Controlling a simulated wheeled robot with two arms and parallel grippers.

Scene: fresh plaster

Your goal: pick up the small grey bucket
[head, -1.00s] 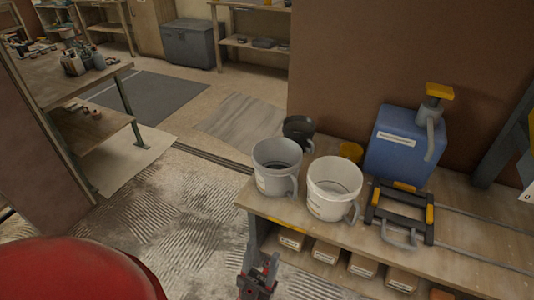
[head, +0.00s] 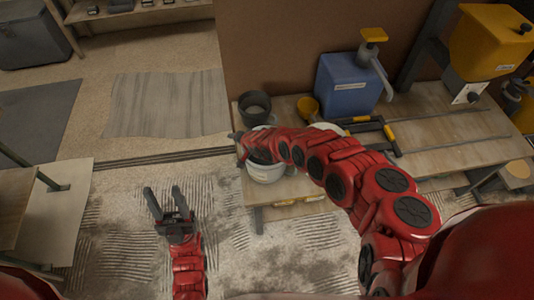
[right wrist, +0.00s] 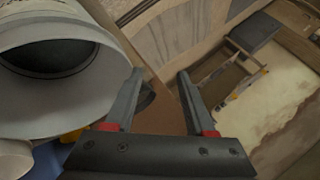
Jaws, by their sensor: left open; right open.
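The small grey bucket (head: 267,173) stands at the left end of the bench in the head view, its upper part mostly hidden by my right arm. In the right wrist view a pale grey bucket (right wrist: 90,100), dark inside, fills the left side, its rim beside the left finger. My right gripper (head: 237,143) is at the bucket's left side. In the right wrist view its jaws (right wrist: 160,78) are open, with no bucket wall visible between them. My left gripper (head: 164,190) is open and empty, over the floor left of the bench.
A white bucket (head: 328,126) is almost hidden by my arm. A blue container (head: 348,85) and a black-yellow frame (head: 388,135) are further right.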

